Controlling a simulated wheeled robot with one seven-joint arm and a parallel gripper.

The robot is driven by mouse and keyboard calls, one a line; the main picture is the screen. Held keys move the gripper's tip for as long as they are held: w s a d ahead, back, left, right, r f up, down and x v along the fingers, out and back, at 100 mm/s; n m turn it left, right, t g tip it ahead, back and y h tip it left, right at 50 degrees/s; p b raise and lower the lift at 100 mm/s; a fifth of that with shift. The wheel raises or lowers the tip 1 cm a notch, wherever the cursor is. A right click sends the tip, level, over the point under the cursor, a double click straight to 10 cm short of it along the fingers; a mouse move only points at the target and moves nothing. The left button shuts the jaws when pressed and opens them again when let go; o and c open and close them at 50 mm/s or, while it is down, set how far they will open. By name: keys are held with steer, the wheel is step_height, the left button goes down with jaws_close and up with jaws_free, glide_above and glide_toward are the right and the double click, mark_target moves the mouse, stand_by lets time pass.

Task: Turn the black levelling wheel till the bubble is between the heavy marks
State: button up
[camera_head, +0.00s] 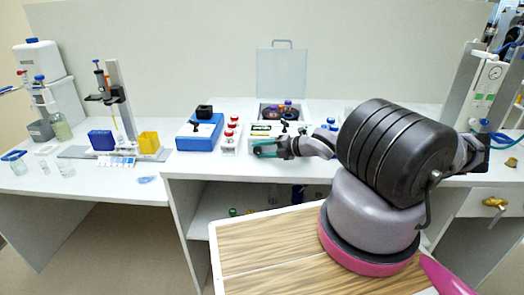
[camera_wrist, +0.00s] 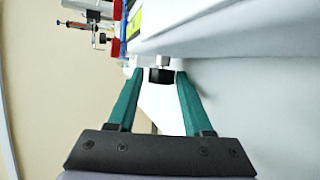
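The black levelling wheel (camera_wrist: 161,76) sits on a short pale stem under the edge of a white instrument (camera_wrist: 200,25). In the wrist view my gripper (camera_wrist: 158,74) has its two green fingers apart, with the wheel between the fingertips. Small gaps seem to show on both sides of the wheel. A yellow-green window (camera_wrist: 134,24), perhaps the bubble vial, is seen at a slant; no bubble or marks can be made out. In the head view my gripper (camera_head: 264,149) is at the instrument's front and hides the wheel. The yellow-green window (camera_head: 261,129) is tiny there.
A blue instrument (camera_head: 200,132) and a strip of red-capped vials (camera_head: 231,135) stand left of the white instrument. Its grey lid (camera_head: 281,73) stands open behind. A stand with blue and yellow blocks (camera_head: 148,141) is farther left. The bench front edge lies just below my gripper.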

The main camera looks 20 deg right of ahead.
steer(key=shift+f+h, duration=0.15)
steer(key=shift+h, duration=0.15)
steer(key=shift+w+r+n+g+h, duration=0.15)
steer(key=shift+n+g+h, duration=0.25)
steer(key=shift+h, duration=0.4)
steer(key=shift+s+r+n+g+h, duration=0.1)
steer(key=shift+r+n+g+h, duration=0.1)
steer(key=shift+g+h, duration=0.45)
steer(key=shift+w+a+h, duration=0.1)
steer(key=shift+a+h, duration=0.05)
steer(key=shift+h, duration=0.6)
steer(key=shift+a+r+n+g+h, duration=0.15)
steer(key=shift+n+g+h, duration=0.2)
steer(key=shift+h, duration=0.15)
